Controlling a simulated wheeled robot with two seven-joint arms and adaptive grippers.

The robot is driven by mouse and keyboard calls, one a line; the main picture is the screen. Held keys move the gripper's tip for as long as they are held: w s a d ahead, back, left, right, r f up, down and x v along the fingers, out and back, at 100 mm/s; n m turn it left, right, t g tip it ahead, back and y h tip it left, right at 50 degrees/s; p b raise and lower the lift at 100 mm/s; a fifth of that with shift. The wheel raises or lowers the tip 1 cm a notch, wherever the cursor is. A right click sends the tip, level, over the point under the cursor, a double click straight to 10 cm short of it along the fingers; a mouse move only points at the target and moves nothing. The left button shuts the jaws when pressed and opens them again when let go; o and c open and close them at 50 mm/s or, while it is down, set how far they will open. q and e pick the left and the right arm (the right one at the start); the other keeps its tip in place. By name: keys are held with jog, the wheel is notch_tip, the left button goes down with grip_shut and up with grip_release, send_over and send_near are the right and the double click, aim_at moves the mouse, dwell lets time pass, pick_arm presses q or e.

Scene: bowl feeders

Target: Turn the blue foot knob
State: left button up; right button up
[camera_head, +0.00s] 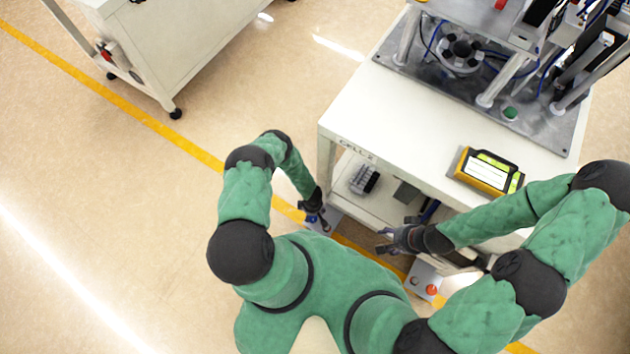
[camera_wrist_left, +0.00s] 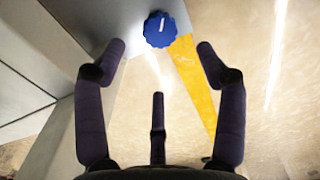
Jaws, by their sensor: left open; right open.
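The blue foot knob (camera_wrist_left: 160,29) is a round, scalloped knob with a white line on its face. In the left wrist view it sits on a grey plate (camera_wrist_left: 112,18) at the top, just beyond my left gripper's spread fingers. My left gripper (camera_wrist_left: 155,62) is open and empty, apart from the knob. My right gripper (camera_head: 382,241) is open and empty in front of the cart's lower shelf.
The white cart (camera_head: 400,118) carries a machine, a yellow handheld device (camera_head: 488,171) and lower-shelf parts (camera_head: 364,179). A plate with red and orange buttons (camera_head: 424,283) is below my right arm. Another cabinet (camera_head: 185,45) stands back left. The floor at left is clear.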

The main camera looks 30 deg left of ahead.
aim_at(313, 218)
pick_arm(q)
notch_tip(313, 218, down, 9)
jog(key=b, duration=0.4)
jog(key=shift+r, duration=0.15)
jog(key=c, duration=1.1)
